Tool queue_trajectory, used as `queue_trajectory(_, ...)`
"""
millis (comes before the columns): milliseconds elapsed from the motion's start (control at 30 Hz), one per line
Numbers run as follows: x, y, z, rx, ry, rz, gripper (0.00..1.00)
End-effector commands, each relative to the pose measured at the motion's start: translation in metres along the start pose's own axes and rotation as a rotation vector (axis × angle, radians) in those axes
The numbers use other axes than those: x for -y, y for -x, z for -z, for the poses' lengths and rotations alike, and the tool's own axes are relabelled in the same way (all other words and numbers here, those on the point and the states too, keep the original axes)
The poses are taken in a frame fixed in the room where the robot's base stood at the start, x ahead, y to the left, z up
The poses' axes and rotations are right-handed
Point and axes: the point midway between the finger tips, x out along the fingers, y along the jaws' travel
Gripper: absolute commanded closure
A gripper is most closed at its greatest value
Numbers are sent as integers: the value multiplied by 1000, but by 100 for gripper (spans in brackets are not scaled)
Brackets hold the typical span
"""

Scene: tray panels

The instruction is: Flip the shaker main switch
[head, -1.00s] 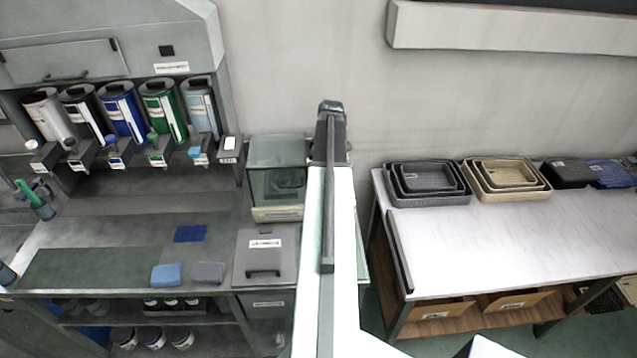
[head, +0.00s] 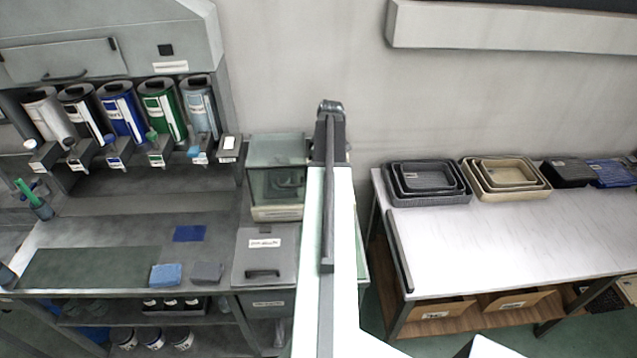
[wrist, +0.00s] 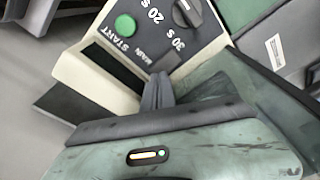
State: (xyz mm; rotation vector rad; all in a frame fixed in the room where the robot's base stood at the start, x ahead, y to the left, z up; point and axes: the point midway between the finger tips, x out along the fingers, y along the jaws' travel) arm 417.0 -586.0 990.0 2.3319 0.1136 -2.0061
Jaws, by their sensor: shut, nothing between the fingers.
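The shaker's control panel (wrist: 150,35) shows in the wrist view, dark grey on a cream body (wrist: 95,82). It bears a green START button (wrist: 125,25), a black dial (wrist: 187,12) with 20 s and 30 s marks, and a MAIN label (wrist: 144,56). A small dark grey piece (wrist: 166,62) by the label may be the main switch; its position is unclear. My gripper (wrist: 158,80) is shut and empty, its tips close to the MAIN label; contact cannot be told. In the head view my arm hides the panel.
A glass-sided box (head: 275,180) stands left of my arm, behind a grey lidded bin (head: 265,255). A bench with bottles (head: 120,110) lies further left. A white table (head: 520,230) with nested trays (head: 428,182) stands at the right, its middle clear.

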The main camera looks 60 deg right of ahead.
Motion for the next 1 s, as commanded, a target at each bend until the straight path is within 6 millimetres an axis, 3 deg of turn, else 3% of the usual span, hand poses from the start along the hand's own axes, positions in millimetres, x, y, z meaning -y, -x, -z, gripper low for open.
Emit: queue_trajectory(1000,0,-10,-2,0,0,0,100)
